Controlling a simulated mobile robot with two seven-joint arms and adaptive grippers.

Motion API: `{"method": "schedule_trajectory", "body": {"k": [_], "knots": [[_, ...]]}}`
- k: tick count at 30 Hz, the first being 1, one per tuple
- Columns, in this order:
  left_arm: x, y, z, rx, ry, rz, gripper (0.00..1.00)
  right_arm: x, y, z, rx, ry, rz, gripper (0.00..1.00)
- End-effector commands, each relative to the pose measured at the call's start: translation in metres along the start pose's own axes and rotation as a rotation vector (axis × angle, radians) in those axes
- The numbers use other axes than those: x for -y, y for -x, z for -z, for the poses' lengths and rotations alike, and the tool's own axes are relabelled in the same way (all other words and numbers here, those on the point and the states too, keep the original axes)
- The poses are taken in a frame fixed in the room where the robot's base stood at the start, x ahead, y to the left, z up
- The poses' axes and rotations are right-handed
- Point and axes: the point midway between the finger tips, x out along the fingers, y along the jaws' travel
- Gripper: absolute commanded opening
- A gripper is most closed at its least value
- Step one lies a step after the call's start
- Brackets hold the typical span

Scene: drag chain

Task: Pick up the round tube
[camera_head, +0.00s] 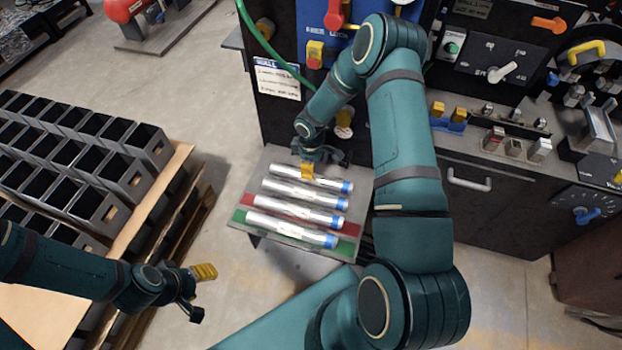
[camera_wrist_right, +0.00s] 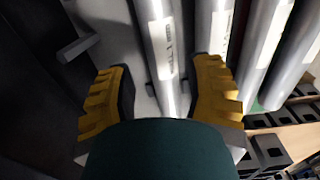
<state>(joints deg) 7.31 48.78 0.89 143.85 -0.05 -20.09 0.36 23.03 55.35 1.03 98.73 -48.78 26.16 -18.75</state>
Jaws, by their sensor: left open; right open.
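Several round silver tubes with blue ends lie side by side on a small stand (camera_head: 350,226) with red and green strips. The farthest tube (camera_head: 332,181) shows in the right wrist view (camera_wrist_right: 160,50) with a white label. My right gripper (camera_head: 308,170) is over this far tube. In the right wrist view its yellow fingers (camera_wrist_right: 165,90) are apart, one on each side of the tube; I cannot tell if they touch it. My left gripper (camera_head: 200,292) is open and empty, left of the stand and nearer to me. Its yellow finger and a dark finger are spread.
A pallet of dark square hollow blocks (camera_head: 88,165) stands at the left. A machine with a control panel (camera_head: 495,62) and drawers is behind and right of the stand. A green hose (camera_head: 262,38) hangs behind. Grey floor is free between pallet and stand.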

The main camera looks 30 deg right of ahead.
Motion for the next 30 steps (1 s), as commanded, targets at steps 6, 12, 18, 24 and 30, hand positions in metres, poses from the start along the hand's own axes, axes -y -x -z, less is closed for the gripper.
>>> {"method": "schedule_trajectory", "body": {"k": [6,12,18,24,30], "knots": [[0.001,-0.002,-0.001,0.002,-0.001,0.0,0.53,0.0,-0.015,0.0,0.0,-0.002,0.001,0.53],[0.003,-0.007,-0.003,0.005,-0.002,-0.001,0.53,0.001,-0.043,-0.001,0.001,-0.002,0.003,0.53],[0.004,-0.01,-0.002,0.003,-0.003,-0.001,0.53,0.001,-0.065,0.0,-0.001,-0.002,0.002,0.53],[0.004,-0.01,-0.002,0.003,-0.003,-0.001,0.53,0.001,-0.067,0.0,-0.001,-0.002,0.001,0.53],[0.004,-0.01,-0.002,0.003,-0.003,-0.001,0.53,0.001,-0.067,0.0,-0.001,-0.002,0.001,0.2]]}}
